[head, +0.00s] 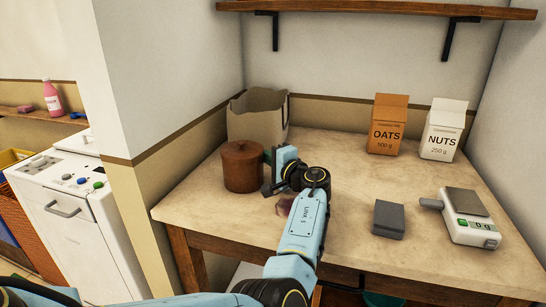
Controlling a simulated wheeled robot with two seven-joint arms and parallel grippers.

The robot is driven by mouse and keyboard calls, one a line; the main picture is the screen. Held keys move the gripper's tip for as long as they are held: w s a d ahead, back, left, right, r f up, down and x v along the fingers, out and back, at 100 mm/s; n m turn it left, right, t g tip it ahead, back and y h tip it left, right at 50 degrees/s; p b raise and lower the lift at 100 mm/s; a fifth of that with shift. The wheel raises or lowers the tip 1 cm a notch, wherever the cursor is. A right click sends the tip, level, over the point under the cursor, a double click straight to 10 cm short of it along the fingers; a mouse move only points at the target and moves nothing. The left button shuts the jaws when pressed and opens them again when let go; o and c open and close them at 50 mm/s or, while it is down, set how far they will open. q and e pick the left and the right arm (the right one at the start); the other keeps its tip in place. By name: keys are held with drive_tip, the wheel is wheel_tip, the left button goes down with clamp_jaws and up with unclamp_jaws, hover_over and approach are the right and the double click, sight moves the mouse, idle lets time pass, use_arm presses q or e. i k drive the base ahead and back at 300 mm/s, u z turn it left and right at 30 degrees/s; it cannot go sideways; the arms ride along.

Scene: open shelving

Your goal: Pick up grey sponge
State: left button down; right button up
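The grey sponge (389,219) is a dark grey block lying on the wooden table, right of the middle in the head view. My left arm reaches up over the table from the lower left. Its gripper (268,172) is beside the brown lidded pot, well to the left of the sponge and apart from it. The fingers are small and dark here, and I cannot tell whether they are open or shut. No sponge is in that gripper. My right gripper is not in view.
The brown pot (241,166) and a beige bag (257,118) stand at the table's left. Oats (387,125) and nuts (442,130) cartons stand at the back. A kitchen scale (469,218) is right of the sponge. A reddish thing (284,206) is partly hidden by my arm.

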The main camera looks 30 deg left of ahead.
sight(388, 221)
drive_tip(key=z, duration=0.2)
drive_tip(key=k, duration=1.2)
